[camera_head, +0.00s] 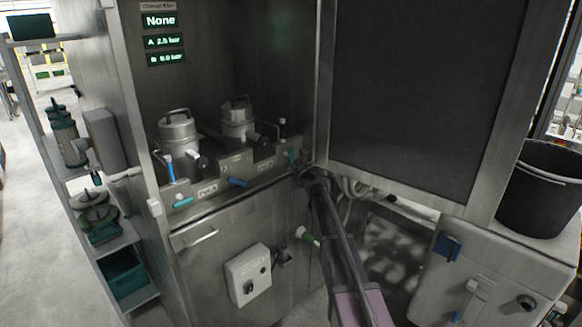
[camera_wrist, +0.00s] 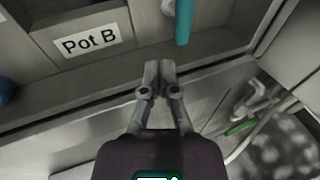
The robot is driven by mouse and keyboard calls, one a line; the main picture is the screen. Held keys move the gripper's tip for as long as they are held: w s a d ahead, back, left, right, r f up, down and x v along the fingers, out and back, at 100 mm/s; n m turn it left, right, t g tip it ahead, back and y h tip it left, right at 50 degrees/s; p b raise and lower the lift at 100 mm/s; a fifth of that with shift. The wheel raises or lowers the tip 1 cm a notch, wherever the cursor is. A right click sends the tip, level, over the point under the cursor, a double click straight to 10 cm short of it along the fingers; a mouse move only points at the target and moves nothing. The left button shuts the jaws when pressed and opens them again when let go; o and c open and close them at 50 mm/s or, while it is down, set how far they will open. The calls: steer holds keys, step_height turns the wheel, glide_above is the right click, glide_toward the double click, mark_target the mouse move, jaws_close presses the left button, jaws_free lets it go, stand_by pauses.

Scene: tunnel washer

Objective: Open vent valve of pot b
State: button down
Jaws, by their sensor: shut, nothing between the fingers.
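Pot B's label (camera_wrist: 90,41) is on the metal panel at the upper left of the wrist view, and it shows small in the head view (camera_head: 265,165). A teal valve handle (camera_wrist: 184,22) hangs straight down to the right of the label; in the head view this handle (camera_head: 291,157) is at the panel's right end. I cannot tell from any marking that it is the vent valve. My gripper (camera_wrist: 160,68) is shut and empty, just below and slightly left of the handle's lower end, apart from it in the picture. The right-hand metal pot (camera_head: 238,118) stands behind the panel.
The other pot (camera_head: 178,130) stands left, with a blue upright handle (camera_head: 170,170) and a teal horizontal handle (camera_head: 183,202). A blue handle (camera_head: 237,182) lies between the labels. The display (camera_head: 164,40) reads A 2.5 bar, B 0.0 bar. A dark cabinet door (camera_head: 415,90) is right of my arm.

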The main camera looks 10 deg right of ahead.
steer(key=v, duration=0.6)
steer(key=shift+s+p, duration=0.3)
steer(key=shift+p, duration=0.15)
steer(key=s+a+f+n+g+y+p, duration=0.1)
steer(key=s+a+f+n+g, duration=0.25)
steer(key=s+n, duration=0.6)
steer(key=s+a+f+n+g+p, duration=0.15)
steer(key=s+f+n+g, duration=0.3)
steer(key=s+n, duration=0.5)
steer(key=s+d+f+n+g+h+p, duration=0.1)
steer(key=s+d+n+g+h, duration=0.1)
steer(key=s+n, duration=0.5)
steer(key=s+d+f+n+g+h, duration=0.2)
steer(key=s+n+g, duration=0.3)
steer(key=s, duration=0.8)
steer(key=shift+s+d+f+n+g+h+p, duration=0.2)
steer(key=shift+d+n+g+h+p, duration=0.15)
steer(key=shift+d+n+h, duration=0.5)
